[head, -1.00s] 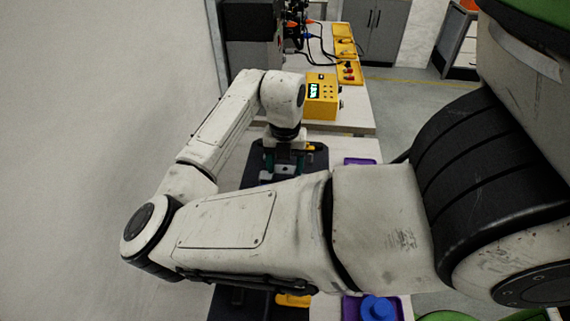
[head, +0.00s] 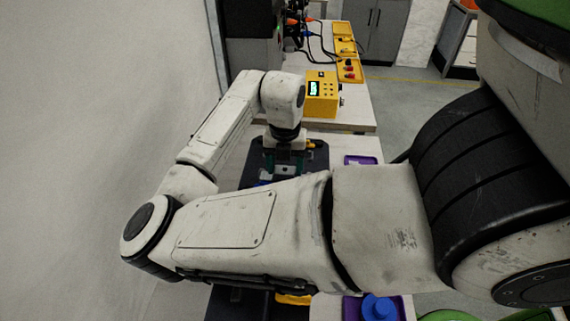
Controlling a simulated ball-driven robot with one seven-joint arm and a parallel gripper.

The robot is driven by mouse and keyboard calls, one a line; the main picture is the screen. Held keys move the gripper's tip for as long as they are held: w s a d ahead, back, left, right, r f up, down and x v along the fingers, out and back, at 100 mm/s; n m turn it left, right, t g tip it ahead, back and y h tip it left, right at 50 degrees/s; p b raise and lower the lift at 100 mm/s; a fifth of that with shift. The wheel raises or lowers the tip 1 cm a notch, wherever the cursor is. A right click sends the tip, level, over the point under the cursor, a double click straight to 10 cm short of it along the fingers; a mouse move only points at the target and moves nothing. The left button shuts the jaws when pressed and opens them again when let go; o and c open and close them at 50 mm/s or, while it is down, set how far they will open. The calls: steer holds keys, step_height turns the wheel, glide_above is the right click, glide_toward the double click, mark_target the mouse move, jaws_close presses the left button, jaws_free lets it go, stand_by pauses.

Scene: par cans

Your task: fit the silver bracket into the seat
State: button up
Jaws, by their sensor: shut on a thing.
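My gripper (head: 284,166) points down over the dark mat (head: 252,166), beyond my forearm. Its teal fingers are shut on a small, pale metallic piece, which looks like the silver bracket (head: 284,170). The bracket is small in view and partly covered by the gripper and forearm. A bit of blue (head: 262,184) shows just below and left of it, at the forearm's edge; I cannot tell what it is. I cannot make out the seat, nor whether the bracket touches anything beneath.
A yellow box with a lit display (head: 321,95) stands on the bench behind the gripper. A purple tray (head: 360,160) lies right of the mat. A nearer purple tray (head: 350,308) holds a blue part (head: 378,307). A yellow piece (head: 294,299) lies nearby. A wall rises on the left.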

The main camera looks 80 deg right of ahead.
steer(key=shift+f, duration=0.1)
steer(key=o, duration=1.2)
step_height(320, 180, up, 11)
steer(key=shift+f+b, duration=0.1)
steer(key=shift+b, duration=0.25)
